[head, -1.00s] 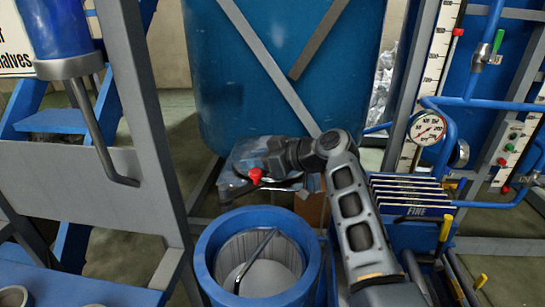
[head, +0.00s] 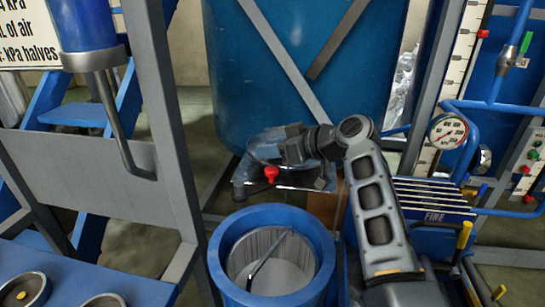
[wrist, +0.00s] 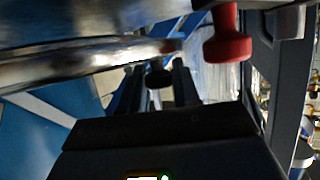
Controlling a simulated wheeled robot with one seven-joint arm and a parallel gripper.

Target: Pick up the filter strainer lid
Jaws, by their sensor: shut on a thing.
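The filter strainer lid (head: 300,184) is a shiny, reflective piece with a red knob (head: 271,173) at its side. It is off the strainer, in the air behind and above its rim. My gripper (head: 262,150) is shut on the lid, though the exact grip is partly hidden in the head view. In the wrist view, the lid's metal edge (wrist: 75,62) crosses in front of the fingers, and a dark round part lies between them. The red knob also shows in the wrist view (wrist: 228,40). The blue strainer housing (head: 221,272) stands open, with a metal basket and thin handle inside.
A large blue tank (head: 300,60) stands behind the gripper. A grey frame post (head: 165,110) and blue steps are at the left. A pressure gauge (head: 448,131), blue pipes and a dark slatted block (head: 432,197) crowd the right. Round caps lie on the blue surface at lower left.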

